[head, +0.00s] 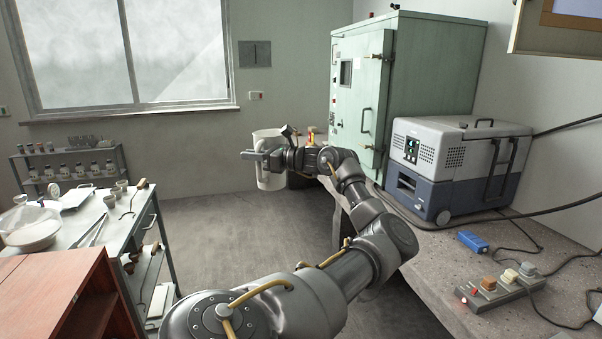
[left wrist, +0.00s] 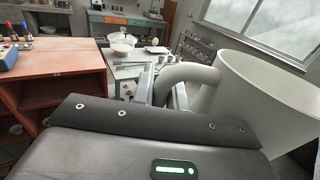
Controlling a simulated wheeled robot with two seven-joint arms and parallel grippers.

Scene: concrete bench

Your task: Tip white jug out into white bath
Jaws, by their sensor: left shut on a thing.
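A white jug (head: 270,181) hangs over the floor gap between the side table and the bench, roughly upright. My left gripper (head: 263,157) is shut on its handle. In the left wrist view the curved handle (left wrist: 186,76) sits between the fingers and the wide jug body (left wrist: 262,98) is at the right. The jug's contents are hidden. A round white basin, which looks like the white bath (head: 34,234), stands on the side table at the left, well apart from the jug. It also shows in the left wrist view (left wrist: 121,50). My right gripper is not in view.
The concrete bench (head: 440,265) at the right carries a cool box (head: 455,165) and cables. Open floor lies between.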

